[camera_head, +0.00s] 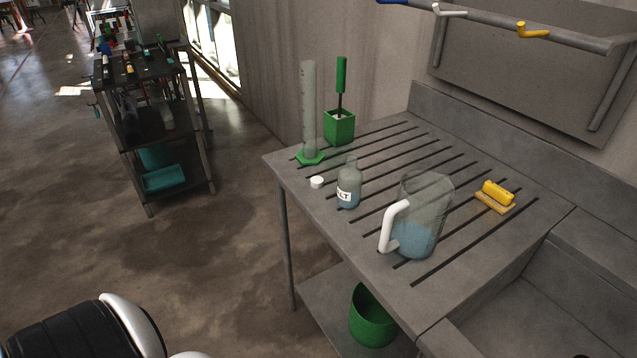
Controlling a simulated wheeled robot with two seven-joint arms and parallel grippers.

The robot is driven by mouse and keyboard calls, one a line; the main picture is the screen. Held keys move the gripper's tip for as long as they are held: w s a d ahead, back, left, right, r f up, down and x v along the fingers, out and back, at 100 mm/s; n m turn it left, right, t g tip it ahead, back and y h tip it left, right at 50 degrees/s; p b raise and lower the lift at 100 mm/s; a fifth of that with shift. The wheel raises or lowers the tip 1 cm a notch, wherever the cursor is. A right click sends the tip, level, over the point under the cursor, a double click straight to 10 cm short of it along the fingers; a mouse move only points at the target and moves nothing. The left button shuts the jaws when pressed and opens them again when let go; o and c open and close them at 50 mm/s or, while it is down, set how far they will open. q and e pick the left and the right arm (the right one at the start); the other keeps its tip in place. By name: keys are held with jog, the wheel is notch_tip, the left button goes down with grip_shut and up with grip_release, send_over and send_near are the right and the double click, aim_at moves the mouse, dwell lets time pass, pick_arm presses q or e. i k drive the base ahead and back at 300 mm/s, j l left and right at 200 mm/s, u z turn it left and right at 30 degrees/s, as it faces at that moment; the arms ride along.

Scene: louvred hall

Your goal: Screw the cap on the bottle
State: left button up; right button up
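A small bottle (348,186) of greyish glass with a white label stands upright on the slatted grey table. Its neck looks bare. A small white cap (317,182) lies on the table just left of the bottle, apart from it, near the table's left edge. Part of my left arm shows at the bottom left, but its gripper is outside the view. My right gripper is not in view either.
A pitcher (427,210) with a white handle stands right of the bottle. A cylinder (310,115) on a green base and a green brush holder (339,126) stand behind. A yellow sponge (497,194) lies right. A green bucket (372,318) sits below; a cart (150,120) stands far left.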

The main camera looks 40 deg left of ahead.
aim_at(349, 180)
jog(key=j+z, duration=0.3)
jog(key=j, duration=0.9)
jog(key=j+z, duration=0.3)
jog(key=j, duration=0.9)
jog(key=k, duration=0.05)
